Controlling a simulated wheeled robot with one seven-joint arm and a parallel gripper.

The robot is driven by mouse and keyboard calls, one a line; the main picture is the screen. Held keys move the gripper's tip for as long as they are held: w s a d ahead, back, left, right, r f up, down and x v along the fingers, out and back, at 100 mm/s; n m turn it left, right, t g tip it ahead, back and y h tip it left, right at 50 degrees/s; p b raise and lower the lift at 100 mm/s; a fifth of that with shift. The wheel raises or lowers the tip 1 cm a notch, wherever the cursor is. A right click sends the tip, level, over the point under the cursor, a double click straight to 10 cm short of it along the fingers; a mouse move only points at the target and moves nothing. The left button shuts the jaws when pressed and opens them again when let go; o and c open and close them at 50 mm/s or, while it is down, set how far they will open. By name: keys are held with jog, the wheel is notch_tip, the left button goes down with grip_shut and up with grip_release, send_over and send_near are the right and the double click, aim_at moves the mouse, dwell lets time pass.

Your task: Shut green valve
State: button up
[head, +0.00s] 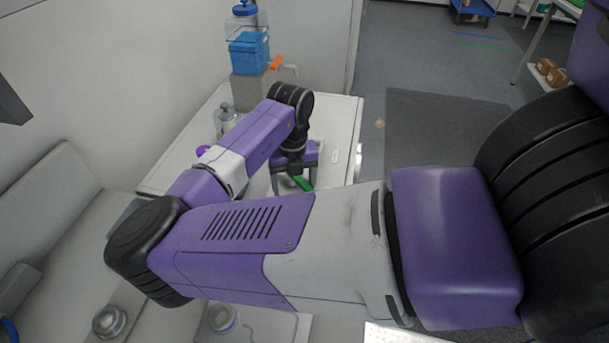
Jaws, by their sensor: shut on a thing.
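The green valve (303,184) shows as a small green handle low at the end of my arm, over the white bench. My gripper (290,183) points down at it and is shut on the green handle. The fingers are small and partly hidden, so the exact contact is hard to see. The valve's body and whatever it is mounted on are mostly hidden behind my arm and gripper.
A clear container with blue liquid (249,52) stands on a grey block at the back, with an orange handle (276,62) beside it. A glass jar (224,118) stands left of my forearm.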

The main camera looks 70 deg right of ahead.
jog(key=shift+w+a, duration=0.15)
jog(key=shift+w, duration=0.15)
jog(key=shift+w+f+m+b, duration=0.1)
jog(key=shift+w+m+b, duration=0.3)
jog(key=shift+m+b, duration=0.3)
jog(key=shift+c, duration=0.5)
jog(key=shift+w+a+m, duration=0.15)
jog(key=shift+w+m, duration=0.1)
jog(key=shift+m, duration=0.45)
jog(key=c, duration=0.7)
jog(key=shift+m, duration=0.4)
jog(key=shift+w, duration=0.1)
jog(key=shift+o, duration=1.1)
jog(key=shift+r, duration=0.25)
